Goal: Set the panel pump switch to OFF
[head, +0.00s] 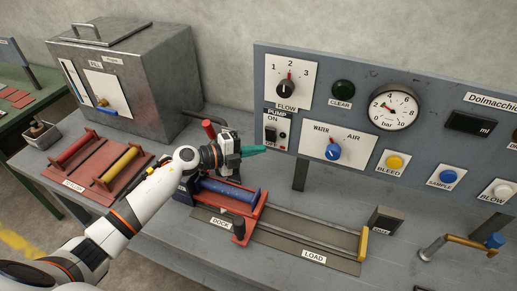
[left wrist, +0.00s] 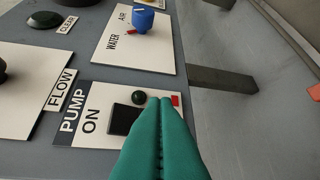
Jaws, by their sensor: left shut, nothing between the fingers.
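The pump switch (head: 270,134) is a black rocker on a white plate below the PUMP label, with ON printed above it. The rocker also shows in the left wrist view (left wrist: 124,119), partly behind my fingers; which way it is tipped I cannot tell. My left gripper (head: 264,149) has teal fingers, shut and empty, with their tips at the lower end of the pump plate. In the left wrist view, the shut fingers (left wrist: 164,100) cover part of the plate, beside a small black round part (left wrist: 138,97) and a red patch (left wrist: 175,100). Contact is unclear. My right gripper is out of view.
The flow knob (head: 290,77) is above the switch and the blue water/air knob (head: 333,152) to its right. Below the gripper is a red cradle with a blue spool (head: 228,192). A grey metal box (head: 140,80) stands at left.

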